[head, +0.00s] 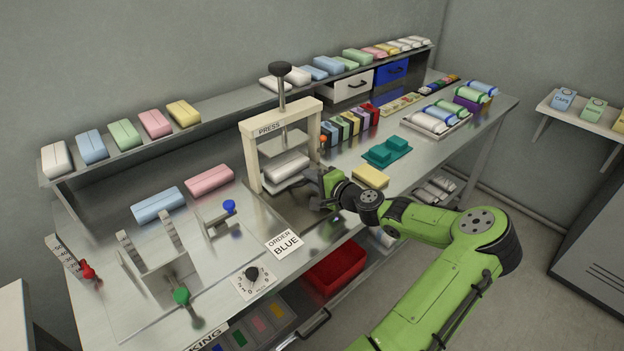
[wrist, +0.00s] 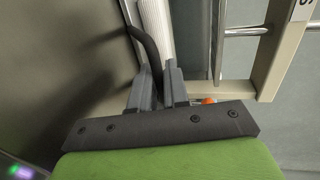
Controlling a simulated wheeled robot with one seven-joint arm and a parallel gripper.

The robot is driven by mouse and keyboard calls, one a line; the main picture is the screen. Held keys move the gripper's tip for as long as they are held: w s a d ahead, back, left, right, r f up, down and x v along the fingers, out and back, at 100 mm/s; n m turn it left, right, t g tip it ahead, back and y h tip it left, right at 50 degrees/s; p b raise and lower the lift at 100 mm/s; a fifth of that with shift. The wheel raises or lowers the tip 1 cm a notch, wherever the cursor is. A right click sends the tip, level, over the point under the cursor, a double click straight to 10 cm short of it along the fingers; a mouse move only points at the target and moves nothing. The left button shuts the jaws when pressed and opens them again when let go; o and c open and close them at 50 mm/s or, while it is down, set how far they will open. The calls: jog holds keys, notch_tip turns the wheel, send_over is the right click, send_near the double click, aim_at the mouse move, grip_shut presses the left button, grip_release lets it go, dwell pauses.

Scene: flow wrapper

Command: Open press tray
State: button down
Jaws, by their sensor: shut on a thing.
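The press (head: 258,140) stands at the middle of the bench, a cream frame with a dark knob on a vertical rod. Its grey metal press tray (head: 283,184) lies low in the frame with a white wrapped pack (head: 288,166) on it. My gripper (head: 326,183) is at the press's right front side. In the wrist view, my gripper's fingers (wrist: 160,82) are closed around a dark curved handle (wrist: 146,45), which runs beside a pale ribbed strip (wrist: 158,25).
An orange knob (head: 323,139) is close by my gripper. A yellow block (head: 370,176) and a teal holder (head: 386,151) lie to the right. An ORDER BLUE card (head: 284,243) lies at the bench's front, above a red bin (head: 335,267).

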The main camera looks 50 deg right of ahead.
jog(key=v, duration=0.4)
jog(key=f+p+v, duration=0.1)
jog(key=v, duration=0.3)
jog(key=f+p+v, duration=0.1)
jog(key=v, duration=0.3)
jog(key=shift+s+f, duration=0.25)
jog(key=shift+s, duration=0.05)
jog(key=c, duration=1.3)
grip_release()
jog(key=p+v, duration=0.3)
jog(key=v, duration=1.2)
jog(key=shift+s+r+p, duration=0.1)
jog(key=shift+s+p, duration=0.2)
jog(key=shift+p, duration=0.05)
